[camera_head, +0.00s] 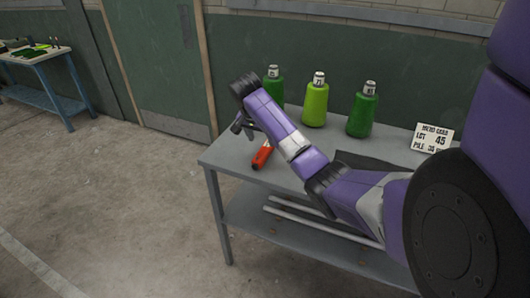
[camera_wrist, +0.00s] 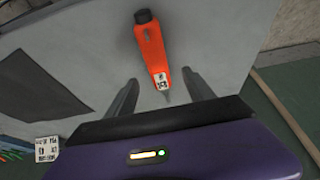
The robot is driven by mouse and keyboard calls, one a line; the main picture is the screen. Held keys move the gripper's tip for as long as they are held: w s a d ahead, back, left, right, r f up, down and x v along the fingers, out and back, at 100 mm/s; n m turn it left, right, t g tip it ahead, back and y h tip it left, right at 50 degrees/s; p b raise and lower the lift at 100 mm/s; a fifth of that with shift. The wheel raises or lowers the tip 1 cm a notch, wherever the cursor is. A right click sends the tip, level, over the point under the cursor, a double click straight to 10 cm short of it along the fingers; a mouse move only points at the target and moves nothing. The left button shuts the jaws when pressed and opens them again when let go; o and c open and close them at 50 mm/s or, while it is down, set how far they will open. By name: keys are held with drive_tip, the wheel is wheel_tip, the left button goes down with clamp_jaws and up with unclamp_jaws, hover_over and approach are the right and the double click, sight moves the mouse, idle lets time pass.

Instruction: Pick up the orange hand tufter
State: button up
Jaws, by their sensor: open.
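The orange hand tufter (camera_head: 262,156) lies on the grey table (camera_head: 219,154) near its left end, partly covered by my arm in the head view. In the wrist view the tufter (camera_wrist: 152,51) has a black cap at its far end, a small white label and a thin metal tip pointing toward my gripper. My gripper (camera_wrist: 159,84) is open, with its two dark fingers apart and nothing between them but the tufter's tip area beyond or below. My gripper (camera_head: 238,126) is above the table's left end in the head view. I cannot tell its exact height above the tufter.
Green yarn cones (camera_head: 315,104) stand in a row along the table's back. A white sign (camera_head: 433,138) stands at the right. A dark flat sheet (camera_wrist: 42,83) lies on the table. Another bench (camera_head: 48,83) with items is at the far left. Floor at left is clear.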

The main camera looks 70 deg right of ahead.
sight(265, 148)
drive_tip(key=x, duration=0.2)
drive_tip(key=p+x, duration=0.1)
drive_tip(key=x, duration=0.3)
drive_tip(key=shift+s+f, duration=0.1)
drive_tip(key=shift+s, duration=0.25)
drive_tip(key=shift+d+f, duration=0.2)
drive_tip(key=shift+f, duration=0.35)
drive_tip(key=shift+w+r, duration=0.1)
clamp_jaws()
